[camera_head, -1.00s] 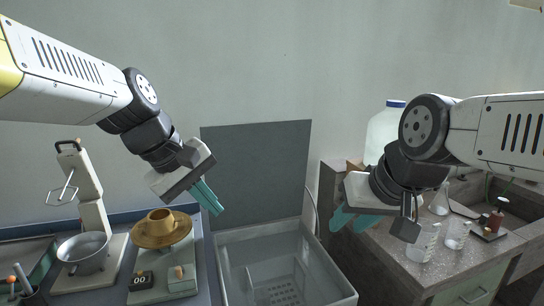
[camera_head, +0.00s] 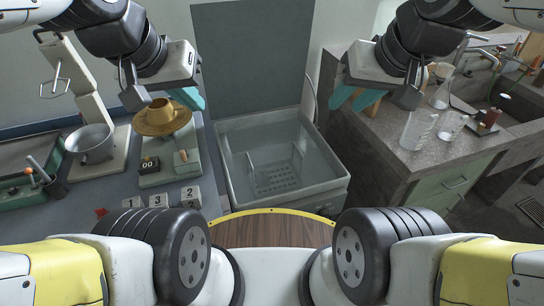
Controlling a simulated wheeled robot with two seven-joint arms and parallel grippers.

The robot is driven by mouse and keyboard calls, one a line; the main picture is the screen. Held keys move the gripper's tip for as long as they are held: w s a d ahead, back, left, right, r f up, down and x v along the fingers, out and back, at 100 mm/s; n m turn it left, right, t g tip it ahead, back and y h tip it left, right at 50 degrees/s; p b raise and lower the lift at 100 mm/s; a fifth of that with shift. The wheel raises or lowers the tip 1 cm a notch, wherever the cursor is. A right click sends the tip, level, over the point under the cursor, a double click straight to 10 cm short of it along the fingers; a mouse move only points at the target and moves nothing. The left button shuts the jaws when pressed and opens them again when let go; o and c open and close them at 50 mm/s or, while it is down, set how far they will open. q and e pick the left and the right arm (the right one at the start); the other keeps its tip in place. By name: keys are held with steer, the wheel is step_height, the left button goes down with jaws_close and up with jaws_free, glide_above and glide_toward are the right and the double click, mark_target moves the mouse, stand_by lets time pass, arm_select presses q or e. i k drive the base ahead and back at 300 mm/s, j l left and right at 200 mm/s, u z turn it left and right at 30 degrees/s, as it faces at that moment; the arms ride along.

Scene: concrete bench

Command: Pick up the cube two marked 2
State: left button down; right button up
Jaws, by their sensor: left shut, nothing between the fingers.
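My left gripper (camera_head: 190,98) has teal fingers, shut and empty. In the picture it is well above the cubes, beside the brass bowl. My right gripper (camera_head: 354,97) is to the right, far from the cubes. Its teal fingers look apart, with nothing seen between them.
A scale with a brass bowl (camera_head: 162,118) and a dark block marked 00 (camera_head: 149,165) stand behind the cubes. Glassware (camera_head: 418,130) stands on the right counter.

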mark_target(192, 196)
steer(key=k+j+u, duration=0.1)
steer(key=u, duration=0.3)
steer(key=k+j+u, duration=0.2)
steer(key=u, duration=0.15)
steer(key=k+j+u, duration=0.25)
steer(key=u, duration=0.15)
